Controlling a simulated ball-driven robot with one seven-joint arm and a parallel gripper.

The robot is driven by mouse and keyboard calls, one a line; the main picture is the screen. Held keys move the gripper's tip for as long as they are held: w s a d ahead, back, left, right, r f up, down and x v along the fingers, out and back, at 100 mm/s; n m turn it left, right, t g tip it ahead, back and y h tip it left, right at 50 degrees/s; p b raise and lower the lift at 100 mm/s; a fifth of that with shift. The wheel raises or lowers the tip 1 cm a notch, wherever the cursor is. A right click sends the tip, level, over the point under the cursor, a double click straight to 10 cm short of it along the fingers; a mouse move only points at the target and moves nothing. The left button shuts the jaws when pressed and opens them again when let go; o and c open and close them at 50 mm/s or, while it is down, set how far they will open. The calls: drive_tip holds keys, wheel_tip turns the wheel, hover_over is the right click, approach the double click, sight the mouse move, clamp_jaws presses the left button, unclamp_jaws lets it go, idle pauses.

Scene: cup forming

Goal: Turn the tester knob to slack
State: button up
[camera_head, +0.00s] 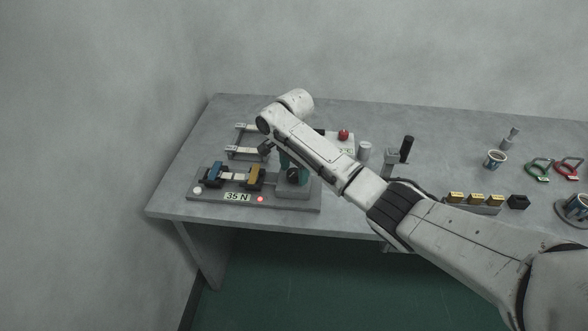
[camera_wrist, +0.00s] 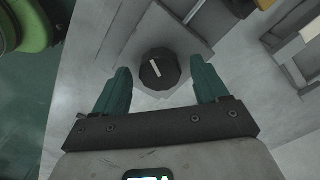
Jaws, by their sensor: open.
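The tester (camera_head: 222,202) stands at the table's left front, with a "35 N" label (camera_head: 237,197) and a red lit lamp (camera_head: 261,199). A blue clamp (camera_head: 214,174) and a yellow clamp (camera_head: 256,177) have a pale strip between them. The dark tester knob (camera_head: 293,175) sits on a grey block at its right end. In the wrist view the knob (camera_wrist: 159,70) shows a white pointer line, slightly tilted. My gripper (camera_wrist: 161,82) is open, its teal fingers on either side of the knob with gaps visible. Their height relative to it is unclear.
Behind the tester are a rack (camera_head: 244,152) and a red button (camera_head: 344,134), partly hidden by my arm. To the right stand a grey cylinder (camera_head: 364,151), a black-handled device (camera_head: 406,148), yellow blocks (camera_head: 475,199) and cups (camera_head: 495,158). The table's front edge is close.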

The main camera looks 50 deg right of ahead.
drive_tip(key=shift+f, duration=0.1)
drive_tip(key=c, duration=1.1)
drive_tip(key=shift+o, duration=0.2)
drive_tip(key=shift+n+p, duration=0.3)
drive_tip(key=shift+p, duration=0.1)
